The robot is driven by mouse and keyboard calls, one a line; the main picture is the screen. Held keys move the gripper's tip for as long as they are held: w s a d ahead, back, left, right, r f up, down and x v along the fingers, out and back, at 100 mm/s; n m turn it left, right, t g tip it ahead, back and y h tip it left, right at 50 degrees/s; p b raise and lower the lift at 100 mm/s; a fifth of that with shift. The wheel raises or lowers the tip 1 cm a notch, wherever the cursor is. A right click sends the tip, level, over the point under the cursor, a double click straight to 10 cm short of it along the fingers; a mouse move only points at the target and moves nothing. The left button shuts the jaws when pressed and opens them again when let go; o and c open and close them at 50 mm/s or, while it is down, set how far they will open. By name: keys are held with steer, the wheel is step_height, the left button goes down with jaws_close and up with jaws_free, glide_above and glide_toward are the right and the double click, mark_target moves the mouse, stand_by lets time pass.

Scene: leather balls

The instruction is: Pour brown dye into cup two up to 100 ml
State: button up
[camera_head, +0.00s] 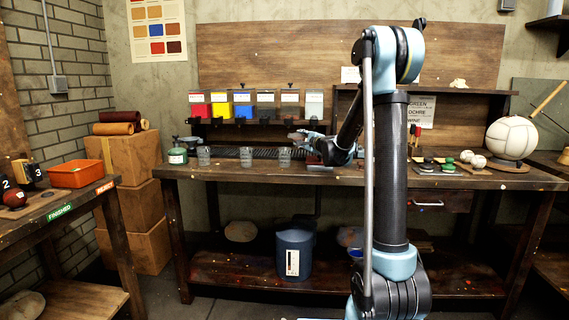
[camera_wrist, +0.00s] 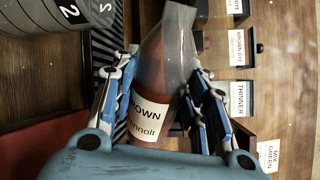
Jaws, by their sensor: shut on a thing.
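My gripper (camera_wrist: 160,78) is shut on a bottle (camera_wrist: 150,112) with a brown body, a clear upper part and a white label reading BROWN. It also shows at the end of my arm in the head view (camera_head: 303,137), where the bottle is hard to make out. Against the sideways dispenser labels, the bottle looks tipped well over. A grey graduated cup (camera_wrist: 62,14) marked 2 is at the wrist view's top left, apart from the bottle's neck. No stream of dye shows. Three clear cups stand in the head view: left (camera_head: 204,156), middle (camera_head: 246,156) and right (camera_head: 284,157). Their numbers are unreadable there.
Dye dispensers (camera_head: 220,104) line the back of the workbench (camera_head: 225,172). A white ball (camera_head: 510,138) sits at the far right. A blue bin (camera_head: 293,254) stands below the bench.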

steer(key=shift+s+a+f+n+p, duration=0.2)
steer(key=shift+a+n+p, duration=0.15)
steer(key=shift+n+p, duration=0.35)
stand_by(1.1)
steer(key=shift+r+n, duration=0.55)
steer(key=shift+n, duration=0.35)
steer(key=shift+c, duration=0.2)
stand_by(1.4)
steer(key=shift+a+f+n, duration=0.1)
steer(key=shift+n, duration=0.3)
stand_by(1.2)
